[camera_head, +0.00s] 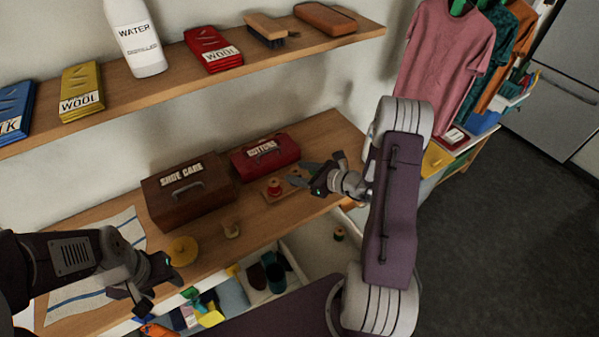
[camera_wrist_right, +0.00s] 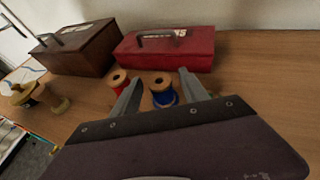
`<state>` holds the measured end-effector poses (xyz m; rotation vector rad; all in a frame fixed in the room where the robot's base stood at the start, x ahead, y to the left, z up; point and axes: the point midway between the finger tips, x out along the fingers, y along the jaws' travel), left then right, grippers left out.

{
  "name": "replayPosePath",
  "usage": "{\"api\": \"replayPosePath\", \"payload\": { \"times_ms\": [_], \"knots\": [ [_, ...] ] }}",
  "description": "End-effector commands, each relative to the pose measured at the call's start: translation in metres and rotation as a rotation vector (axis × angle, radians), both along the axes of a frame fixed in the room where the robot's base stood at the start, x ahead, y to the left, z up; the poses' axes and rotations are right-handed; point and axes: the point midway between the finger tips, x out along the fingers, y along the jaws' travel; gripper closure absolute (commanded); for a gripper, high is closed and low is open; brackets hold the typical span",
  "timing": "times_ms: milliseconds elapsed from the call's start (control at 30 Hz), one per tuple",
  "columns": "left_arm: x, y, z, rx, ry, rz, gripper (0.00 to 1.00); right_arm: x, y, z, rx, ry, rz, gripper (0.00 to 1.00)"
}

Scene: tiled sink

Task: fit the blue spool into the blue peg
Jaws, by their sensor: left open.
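The blue spool (camera_wrist_right: 162,92), with wooden ends, stands upright between the spread fingers of my right gripper (camera_wrist_right: 160,82) in the right wrist view. Small gaps seem to show beside it. In the head view my right gripper (camera_head: 299,174) is over the right end of a small wooden board (camera_head: 268,195) and hides the blue spool. A red spool (camera_head: 273,186) stands on that board; it also shows left of the fingers in the wrist view (camera_wrist_right: 118,80). I cannot make out the blue peg. My left gripper (camera_head: 157,283) is open and empty at the shelf's front left.
A brown shoe care box (camera_head: 188,190) and a red buttons box (camera_head: 264,155) stand behind the board. An open drawer (camera_head: 310,250) lies below. An upper shelf (camera_head: 190,72) overhangs.

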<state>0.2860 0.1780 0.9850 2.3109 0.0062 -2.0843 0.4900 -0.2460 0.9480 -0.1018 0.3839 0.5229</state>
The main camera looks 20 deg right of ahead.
Motion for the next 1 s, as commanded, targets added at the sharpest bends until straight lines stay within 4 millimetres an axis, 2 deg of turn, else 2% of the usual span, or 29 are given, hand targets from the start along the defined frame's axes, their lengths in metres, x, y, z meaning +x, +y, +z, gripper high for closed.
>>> {"api": "replayPosePath", "payload": {
  "times_ms": [333, 467, 733, 900, 1000],
  "knots": [
    [0.0, 0.0, 0.005, 0.0, 0.0, 0.0, 0.49, -0.003, -0.002, 0.006, -0.001, 0.0, -0.002, 0.49],
    [0.0, 0.0, 0.001, 0.0, 0.0, 0.0, 0.49, -0.023, -0.015, 0.014, -0.001, -0.002, -0.006, 0.49],
    [0.0, 0.0, -0.001, 0.0, 0.0, 0.0, 0.49, -0.075, -0.046, 0.04, -0.002, -0.002, -0.006, 0.49],
    [0.0, 0.0, -0.001, 0.0, 0.0, 0.0, 0.49, -0.093, -0.055, 0.048, 0.0, -0.001, -0.002, 0.49],
    [0.0, 0.0, -0.001, 0.0, 0.0, 0.0, 0.49, -0.096, -0.056, 0.05, 0.0, 0.0, 0.0, 0.49]
  ]
}}
